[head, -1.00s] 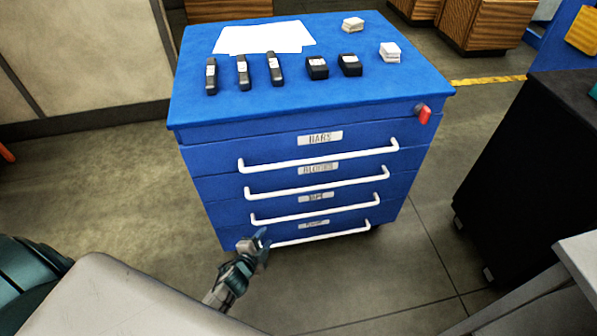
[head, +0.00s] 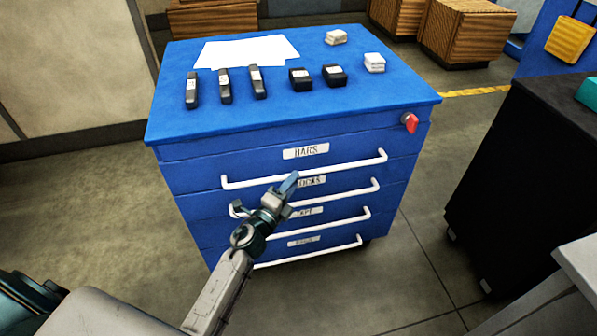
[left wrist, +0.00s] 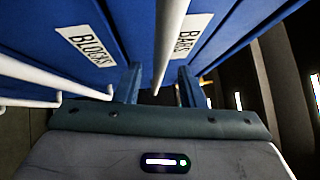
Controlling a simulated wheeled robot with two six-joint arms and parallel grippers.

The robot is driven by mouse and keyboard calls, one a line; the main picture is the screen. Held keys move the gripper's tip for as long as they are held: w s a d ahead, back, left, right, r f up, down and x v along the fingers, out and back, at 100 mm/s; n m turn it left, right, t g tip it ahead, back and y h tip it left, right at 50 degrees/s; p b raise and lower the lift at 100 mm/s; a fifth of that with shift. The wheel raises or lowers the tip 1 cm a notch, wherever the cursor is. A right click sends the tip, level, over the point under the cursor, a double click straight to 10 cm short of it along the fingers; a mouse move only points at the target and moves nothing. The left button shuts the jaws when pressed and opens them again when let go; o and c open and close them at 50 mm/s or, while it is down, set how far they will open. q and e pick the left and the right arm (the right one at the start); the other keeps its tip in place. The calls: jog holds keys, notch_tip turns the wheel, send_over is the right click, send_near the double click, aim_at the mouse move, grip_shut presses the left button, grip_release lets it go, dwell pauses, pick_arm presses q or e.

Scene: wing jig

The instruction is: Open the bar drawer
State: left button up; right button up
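The bar drawer (head: 200,174) is the top labelled drawer of the blue cabinet, marked BARS, and it is shut. Its long white handle (head: 335,165) runs across the front. My left gripper (head: 284,192) is in front of the cabinet, just below the middle of that handle in the head view. In the left wrist view my left gripper (left wrist: 159,85) has its two blue fingers apart. The white bar handle (left wrist: 172,35) runs between them, with gaps on both sides; I cannot tell whether it is fully within their reach. My right gripper is not in view.
The BLOCKS drawer handle (head: 350,190) lies below, partly behind my left gripper; two more handled drawers are under it, shut. Bars, blocks and paper (head: 247,50) lie on the cabinet top (head: 390,92). A red knob (head: 410,122) sits at the upper right. A black cabinet (head: 520,170) stands right.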

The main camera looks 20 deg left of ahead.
pick_arm(q)
jog(key=shift+x, duration=1.9)
grip_shut()
